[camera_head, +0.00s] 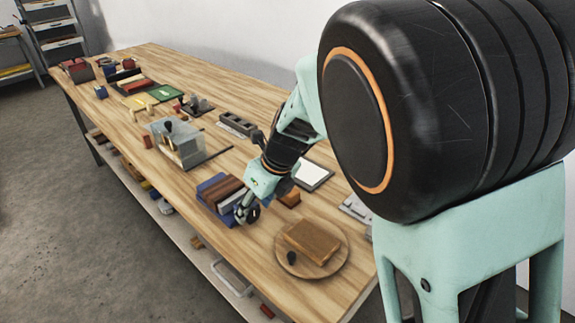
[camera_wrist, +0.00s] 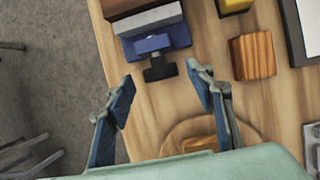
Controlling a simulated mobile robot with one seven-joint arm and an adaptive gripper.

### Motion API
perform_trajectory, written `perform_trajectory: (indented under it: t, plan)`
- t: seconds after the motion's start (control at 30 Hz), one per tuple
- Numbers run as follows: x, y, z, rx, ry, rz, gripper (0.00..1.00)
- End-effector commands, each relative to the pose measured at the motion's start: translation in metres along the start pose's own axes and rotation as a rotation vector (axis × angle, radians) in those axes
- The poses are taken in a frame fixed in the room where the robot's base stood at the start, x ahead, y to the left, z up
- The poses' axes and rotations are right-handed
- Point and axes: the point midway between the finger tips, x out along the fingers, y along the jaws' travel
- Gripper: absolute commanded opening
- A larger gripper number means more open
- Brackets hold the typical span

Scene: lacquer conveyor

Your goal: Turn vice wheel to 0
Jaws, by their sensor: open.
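The blue vice (camera_head: 207,187) stands near the front edge of the workbench and holds brown wooden pieces between its jaws. In the wrist view, the vice's blue body (camera_wrist: 152,43) and grey jaw show at the top. Its dark wheel or handle (camera_wrist: 160,70) sticks out toward my gripper; no markings on it can be read. My gripper (camera_wrist: 162,82) is open and empty. Its two fingers stand apart to the left and right of the handle, with a gap on both sides and no visible contact. In the head view my gripper (camera_head: 247,211) is beside the vice's near end and partly covers it.
A round board (camera_head: 325,231) with a brown block (camera_head: 312,242) lies at the near end. An orange wooden block (camera_wrist: 252,56) sits right of the vice. A framed white panel (camera_head: 313,174) lies behind. A clear box (camera_head: 185,147) and several small items fill the farther bench.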

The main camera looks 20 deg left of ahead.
Motion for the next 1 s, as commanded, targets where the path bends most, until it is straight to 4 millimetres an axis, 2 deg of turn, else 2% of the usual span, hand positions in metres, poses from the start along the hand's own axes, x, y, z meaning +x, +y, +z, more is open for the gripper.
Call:
perform_trajectory:
  t: [0.03,0.2,0.5,0.87,1.0]
  plan:
    - [0.009,-0.001,-0.001,0.0,0.002,-0.001,0.5]
    - [0.019,-0.001,0.0,0.0,0.0,0.0,0.5]
    - [0.021,0.0,0.0,0.0,-0.001,-0.001,0.5]
    - [0.02,0.0,0.0,0.0,-0.001,0.0,0.1]
    - [0.02,0.0,0.0,-0.001,0.0,-0.003,0.08]
